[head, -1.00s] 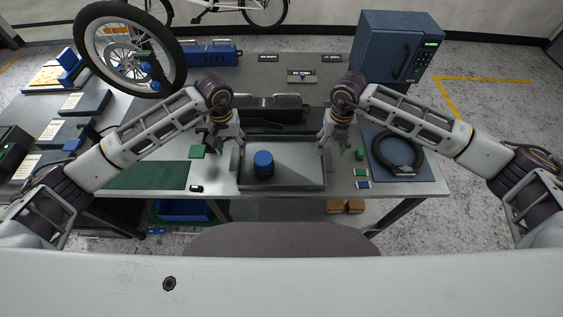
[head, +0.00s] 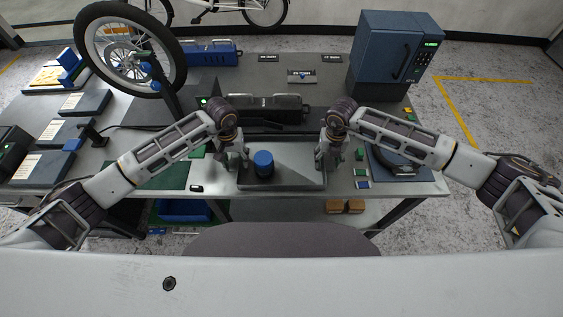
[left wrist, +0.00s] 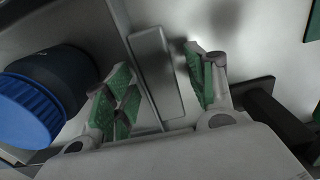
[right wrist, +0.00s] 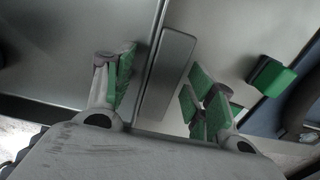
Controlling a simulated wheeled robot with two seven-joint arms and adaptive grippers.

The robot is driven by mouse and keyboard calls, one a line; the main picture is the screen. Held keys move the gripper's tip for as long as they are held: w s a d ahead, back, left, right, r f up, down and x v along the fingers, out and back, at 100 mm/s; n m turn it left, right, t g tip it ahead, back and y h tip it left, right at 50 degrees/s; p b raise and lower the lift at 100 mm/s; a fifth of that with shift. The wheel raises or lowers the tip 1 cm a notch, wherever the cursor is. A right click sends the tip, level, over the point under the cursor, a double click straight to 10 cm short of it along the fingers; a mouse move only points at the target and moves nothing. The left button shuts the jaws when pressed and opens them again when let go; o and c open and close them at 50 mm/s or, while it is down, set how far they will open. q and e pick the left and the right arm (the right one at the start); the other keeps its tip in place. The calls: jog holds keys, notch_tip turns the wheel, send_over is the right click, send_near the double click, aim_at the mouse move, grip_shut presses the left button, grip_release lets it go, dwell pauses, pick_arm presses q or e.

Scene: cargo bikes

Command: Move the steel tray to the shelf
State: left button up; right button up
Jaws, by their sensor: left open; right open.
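The steel tray (head: 298,176) lies flat on the workbench near its front edge. A dark jar with a blue lid (head: 263,160) stands in it, left of the middle. My left gripper (head: 233,160) is at the tray's left end, open. In the left wrist view its green-padded fingers (left wrist: 160,88) are on either side of a flat grey tray handle (left wrist: 152,65). My right gripper (head: 327,162) is at the right end, open. In the right wrist view its fingers (right wrist: 160,88) straddle the other handle (right wrist: 168,70). Contact with the handles cannot be told.
A lower shelf (head: 270,210) shows under the bench, with brown blocks (head: 345,206) and a blue bin (head: 183,209). A black case (head: 265,108) lies behind the tray. A blue cabinet (head: 390,55) stands back right. A wheel (head: 130,50) stands at left; a black ring (head: 400,160) lies at right.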

pick_arm(q)
grip_shut()
pick_arm(e)
grip_shut()
pick_arm(q)
jog(key=shift+r, duration=0.2)
pick_arm(e)
jog(key=shift+w+r, duration=0.1)
jog(key=shift+r, duration=0.1)
